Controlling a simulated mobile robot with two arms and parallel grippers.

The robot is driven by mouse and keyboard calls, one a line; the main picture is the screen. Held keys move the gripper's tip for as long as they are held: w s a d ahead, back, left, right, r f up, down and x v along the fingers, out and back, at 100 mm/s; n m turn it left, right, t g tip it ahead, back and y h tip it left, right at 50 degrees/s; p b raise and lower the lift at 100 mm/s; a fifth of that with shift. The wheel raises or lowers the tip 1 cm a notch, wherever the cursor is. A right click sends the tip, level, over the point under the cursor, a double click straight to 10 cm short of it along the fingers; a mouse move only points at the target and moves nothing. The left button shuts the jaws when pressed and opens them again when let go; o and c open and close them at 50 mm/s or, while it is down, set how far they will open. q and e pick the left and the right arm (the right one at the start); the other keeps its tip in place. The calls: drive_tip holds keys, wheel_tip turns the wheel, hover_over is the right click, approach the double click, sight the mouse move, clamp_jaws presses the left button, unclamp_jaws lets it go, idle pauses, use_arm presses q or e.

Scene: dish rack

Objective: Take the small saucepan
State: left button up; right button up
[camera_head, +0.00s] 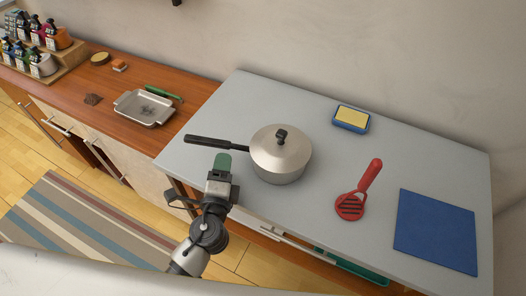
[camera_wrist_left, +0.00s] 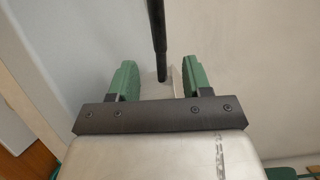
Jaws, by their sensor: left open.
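The small saucepan (camera_head: 281,160) stands on the grey counter with its lid on. Its long black handle (camera_head: 215,142) points left in the head view. My left gripper (camera_head: 222,163) is in front of the handle, just left of the pan body, with its green fingers near the handle. In the left wrist view, the two green fingers (camera_wrist_left: 158,80) are spread apart. The dark handle (camera_wrist_left: 157,38) runs from the top edge down toward the gap between them. I cannot tell whether the fingers straddle it. My right gripper is not in view.
A grey baking dish (camera_head: 145,107) sits on the wooden counter to the left. The counter behind the pan is clear.

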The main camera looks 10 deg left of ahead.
sight(227, 146)
use_arm(q)
drive_tip(key=w, duration=0.3)
drive_tip(key=shift+r, duration=0.15)
drive_tip(key=shift+w+p, duration=0.45)
drive_tip(key=shift+w, duration=0.15)
drive_tip(key=w+p, duration=0.1)
drive_tip(key=w, duration=0.3)
drive_tip(key=shift+w+a+p, duration=0.1)
drive_tip(key=shift+w+p, duration=0.05)
drive_tip(key=shift+p, duration=0.2)
drive_tip(key=shift+w+f, duration=0.2)
drive_tip(key=shift+w, duration=0.05)
drive_tip(key=shift+s, duration=0.1)
drive_tip(key=c, duration=0.3)
clamp_jaws()
drive_tip(key=shift+r, duration=0.2)
